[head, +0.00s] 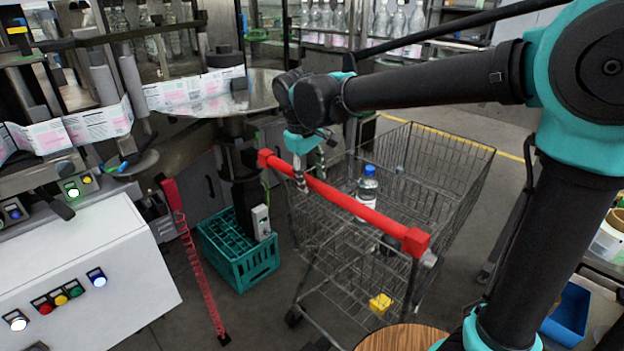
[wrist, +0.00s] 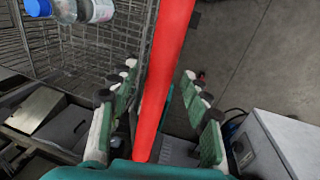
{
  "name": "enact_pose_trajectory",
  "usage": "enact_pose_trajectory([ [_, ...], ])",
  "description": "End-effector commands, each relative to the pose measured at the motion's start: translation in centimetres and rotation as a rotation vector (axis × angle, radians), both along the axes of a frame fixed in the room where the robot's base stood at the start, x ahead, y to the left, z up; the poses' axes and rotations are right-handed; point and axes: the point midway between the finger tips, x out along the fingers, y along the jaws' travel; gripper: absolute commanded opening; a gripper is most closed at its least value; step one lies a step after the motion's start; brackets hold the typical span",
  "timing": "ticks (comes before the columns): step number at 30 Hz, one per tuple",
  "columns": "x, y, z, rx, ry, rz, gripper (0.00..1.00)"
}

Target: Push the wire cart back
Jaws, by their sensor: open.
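The wire cart (head: 440,190) is a grey wire basket on wheels in the middle of the head view. Its red handle bar (head: 345,200) runs along the near side. A clear bottle with a blue cap (head: 368,190) stands in the basket. My gripper (head: 310,172) is at the left part of the handle. In the wrist view my gripper (wrist: 165,105) is open, with one finger on each side of the red handle (wrist: 168,65). I cannot tell whether either finger touches the bar. The bottle (wrist: 85,10) also shows at the top left there.
A green crate (head: 240,255) stands on the floor left of the cart, near a red post with a coiled cord (head: 198,265). A white control cabinet (head: 80,270) is at the lower left. Grey floor lies behind the cart on the right. A blue bin (head: 568,315) is at right.

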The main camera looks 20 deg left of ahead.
Motion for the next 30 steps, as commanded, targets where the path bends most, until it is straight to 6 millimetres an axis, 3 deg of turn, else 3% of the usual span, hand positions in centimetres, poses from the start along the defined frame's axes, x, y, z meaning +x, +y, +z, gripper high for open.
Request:
enact_pose_trajectory([
  [12, 0.12, -0.08, -0.75, 0.000, 0.000, 0.000, 0.47],
  [23, 0.12, -0.09, -0.74, 0.000, 0.000, 0.000, 0.02],
  [30, 0.12, -0.09, -0.73, 0.000, 0.000, 0.000, 0.00],
])
